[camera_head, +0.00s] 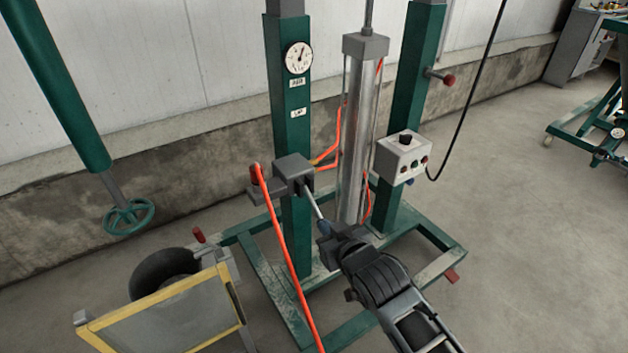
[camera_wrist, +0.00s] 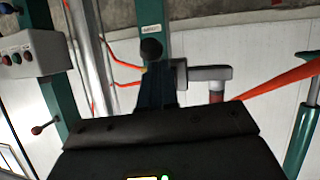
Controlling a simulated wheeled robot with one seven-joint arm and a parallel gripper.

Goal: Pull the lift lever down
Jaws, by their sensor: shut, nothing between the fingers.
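The lift lever (camera_head: 313,206) is a thin pale rod slanting down from a grey valve block (camera_head: 293,170) on the green post. Its lower end meets my gripper (camera_head: 325,229) in the head view, where the knob is hard to make out. The wrist view is upside down. There a round black knob (camera_wrist: 151,48) shows just past the tips of my gripper (camera_wrist: 155,76). The fingers are shut with nothing between them. I cannot tell whether they touch the knob. The rod behind the knob is hidden in the wrist view.
A control box (camera_head: 403,156) and a metal cylinder (camera_head: 357,140) stand to the right. The green base frame (camera_head: 352,328) lies below my arm. A yellow-edged cart (camera_head: 170,315) is at lower left.

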